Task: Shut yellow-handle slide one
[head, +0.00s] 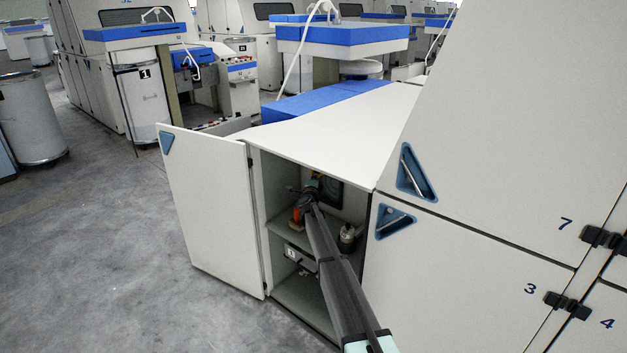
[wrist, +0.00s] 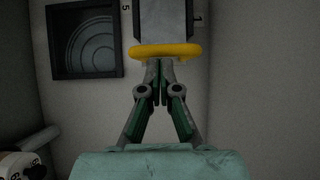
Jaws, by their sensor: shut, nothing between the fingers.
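In the wrist view a grey slide (wrist: 163,18) with a rounded yellow handle (wrist: 166,50) stands at the top centre against a pale wall. My gripper (wrist: 160,66) is shut and empty, its fingertips right at the yellow handle's near edge; I cannot tell if they touch it. In the head view my gripper (head: 312,187) is deep inside the open cabinet (head: 256,200), at its upper part. The arm hides much of the interior there, and I cannot make out the yellow handle in that view.
The cabinet's white door (head: 208,210) stands open at the left. A dark square window (wrist: 87,40) is left of the slide. A small jar-like object (head: 347,238) sits right of my arm on the shelf.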

